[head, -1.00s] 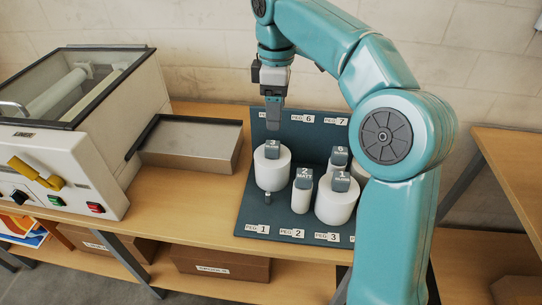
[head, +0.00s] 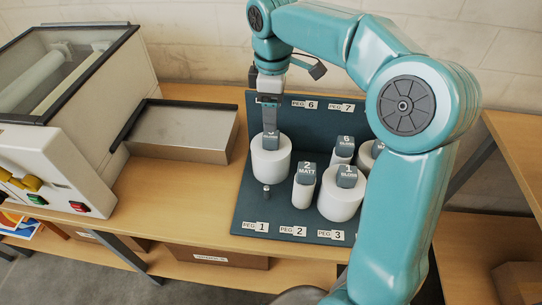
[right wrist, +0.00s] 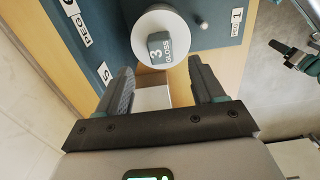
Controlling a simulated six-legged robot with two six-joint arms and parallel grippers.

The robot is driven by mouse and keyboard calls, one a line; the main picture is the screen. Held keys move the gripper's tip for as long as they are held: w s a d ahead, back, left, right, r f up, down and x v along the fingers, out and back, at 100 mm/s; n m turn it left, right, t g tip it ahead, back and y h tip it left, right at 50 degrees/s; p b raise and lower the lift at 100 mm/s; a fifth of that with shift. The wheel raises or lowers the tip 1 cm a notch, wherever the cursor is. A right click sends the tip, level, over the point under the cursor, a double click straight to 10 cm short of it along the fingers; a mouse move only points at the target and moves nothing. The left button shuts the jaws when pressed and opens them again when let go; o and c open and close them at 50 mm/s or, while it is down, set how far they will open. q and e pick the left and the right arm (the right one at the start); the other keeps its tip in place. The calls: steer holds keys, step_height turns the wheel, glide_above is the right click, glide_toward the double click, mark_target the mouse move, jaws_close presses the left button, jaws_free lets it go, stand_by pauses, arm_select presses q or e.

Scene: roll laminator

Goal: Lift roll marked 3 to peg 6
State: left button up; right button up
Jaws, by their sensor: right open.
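The roll marked 3 (head: 270,160) is a white cylinder with a dark tag on top, standing upright at the back left of the dark peg board (head: 252,215). In the right wrist view its tag reads 3 GLOSS (right wrist: 160,48). My right gripper (head: 270,124) is right above this roll, pointing down. In the right wrist view its two fingers (right wrist: 162,70) are apart, with the tag just beyond the tips. The PEG 6 label (head: 305,104) is on the back panel, right of this roll. I cannot make out peg 6 itself.
Rolls marked 2 (head: 303,190), 1 (head: 341,197) and 6 (head: 343,151) stand to the right, with another partly behind my arm. A bare short peg (head: 266,191) is in front of roll 3. A metal tray (head: 185,132) and the laminator (head: 60,110) are left.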

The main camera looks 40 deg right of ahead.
mark_target(271, 134)
steer(key=f, duration=0.2)
steer(key=shift+w+d+f, duration=0.15)
steer(key=shift+d+f, duration=0.1)
steer(key=shift+f, duration=0.15)
steer(key=shift+w+a+f, duration=0.1)
steer(key=shift+w+f, duration=0.05)
steer(key=shift+f, duration=0.1)
steer(key=f, duration=0.4)
steer(key=shift+s+a+f, duration=0.2)
steer(key=shift+s+f, duration=0.05)
steer(key=shift+s, duration=0.05)
steer(key=shift+w+f, duration=0.2)
steer(key=shift+f, duration=0.05)
steer(key=shift+s+a, duration=0.1)
steer(key=shift+a, duration=0.05)
steer(key=shift+s+r, duration=0.1)
steer(key=c, duration=0.3)
jaws_close()
